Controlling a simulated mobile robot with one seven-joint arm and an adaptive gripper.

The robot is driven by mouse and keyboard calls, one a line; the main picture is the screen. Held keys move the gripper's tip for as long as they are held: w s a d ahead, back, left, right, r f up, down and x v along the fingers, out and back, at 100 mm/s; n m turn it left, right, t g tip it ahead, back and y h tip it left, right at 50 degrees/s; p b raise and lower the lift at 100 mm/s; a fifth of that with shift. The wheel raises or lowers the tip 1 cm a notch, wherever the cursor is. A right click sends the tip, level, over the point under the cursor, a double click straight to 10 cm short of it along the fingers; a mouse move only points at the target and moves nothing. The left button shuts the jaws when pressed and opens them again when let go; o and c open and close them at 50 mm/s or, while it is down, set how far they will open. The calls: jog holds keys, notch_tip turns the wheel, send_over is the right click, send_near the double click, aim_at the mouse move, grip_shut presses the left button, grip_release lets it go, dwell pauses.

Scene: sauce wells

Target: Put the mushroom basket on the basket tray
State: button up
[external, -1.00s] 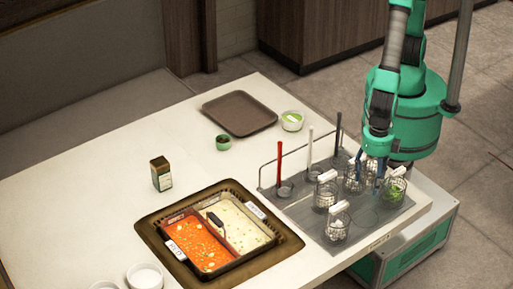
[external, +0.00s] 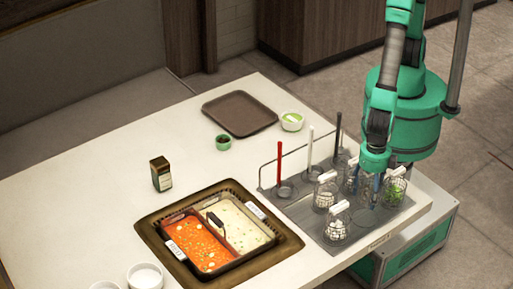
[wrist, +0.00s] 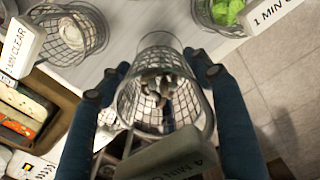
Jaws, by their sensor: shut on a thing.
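My gripper (external: 368,192) is over the right part of the grey tray with the baskets. In the wrist view its two blue fingers (wrist: 158,85) are closed on either side of a wire basket (wrist: 150,105). Brownish-grey pieces that look like mushrooms lie in that basket. Its pale handle label (wrist: 165,155) is only partly readable. In the external view my gripper largely hides this basket, and I cannot tell its height above the tray. A flat, empty brown tray (external: 240,113) lies at the back of the table. I cannot tell for certain whether it is the basket tray.
The grey tray (external: 290,213) also holds baskets with white contents (external: 325,193), (external: 337,230) and one with greens (external: 394,190), close around my gripper. Upright red (external: 279,165), white and dark ladle handles stand behind. Sauce pans (external: 220,240), a bottle (external: 160,174) and bowls (external: 291,121) occupy the table.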

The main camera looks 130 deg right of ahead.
aim_at(374, 182)
jog(key=shift+f+b, duration=0.4)
jog(key=shift+f, duration=1.6)
jog(key=shift+f+b, duration=0.5)
jog(key=shift+f, duration=1.35)
jog(key=shift+f, duration=0.1)
jog(key=o, duration=1.4)
notch_tip(374, 182, up, 12)
jog(key=p, duration=0.3)
